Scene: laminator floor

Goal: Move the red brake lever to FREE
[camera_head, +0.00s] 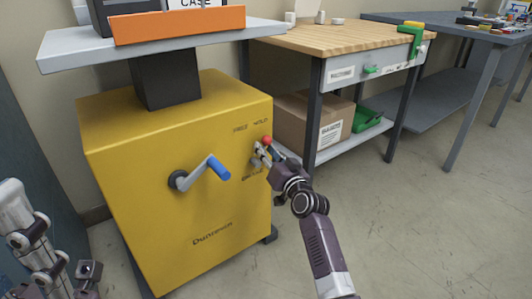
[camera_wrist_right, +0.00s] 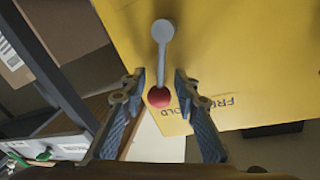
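The brake lever is a grey bar with a red ball knob (camera_head: 267,139) on the right part of the yellow cabinet's front. The knob is just below the printed HOLD label (camera_head: 260,122), right of the FREE label (camera_head: 240,128). In the right wrist view the grey lever bar (camera_wrist_right: 161,55) ends in the red knob (camera_wrist_right: 159,97). My right gripper (camera_head: 262,155) is at the lever. Its fingers are open, one on each side of the knob, with a visible gap to each. Only part of my left arm shows at lower left; I see no left fingers.
The yellow cabinet (camera_head: 150,215) has a crank with a blue handle (camera_head: 219,168) left of the lever. A grey shelf with an orange-fronted case (camera_head: 180,25) is above it. A wood-topped workbench (camera_head: 340,38) stands right behind. The floor at right is clear.

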